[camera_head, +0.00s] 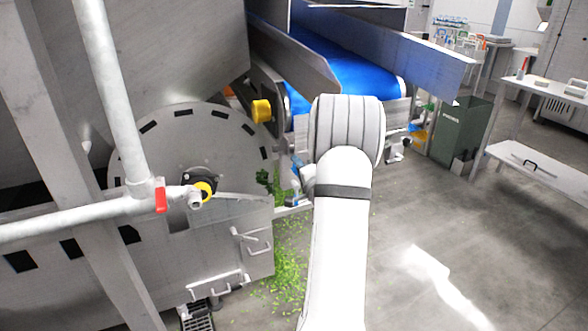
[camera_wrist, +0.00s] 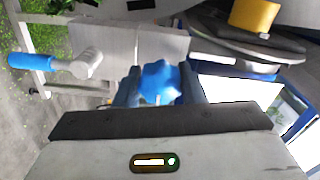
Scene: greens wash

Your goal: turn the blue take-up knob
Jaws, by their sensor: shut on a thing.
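The blue take-up knob (camera_wrist: 160,80) is a lobed knob in the middle of the wrist view. My gripper (camera_wrist: 161,88) is shut on it, with one dark finger at its left side and one at its right. The knob sits in front of a grey metal block (camera_wrist: 135,40). In the head view my own white arm covers the place, and I cannot make out the knob or the fingers there.
A crank with a blue grip (camera_wrist: 30,62) lies left of the knob. A yellow cylinder (camera_head: 261,110) sticks out beside the blue conveyor belt (camera_head: 345,70). Green leaf scraps (camera_head: 284,275) litter the floor. The floor at right (camera_head: 470,230) is clear, with a table (camera_head: 540,168) beyond.

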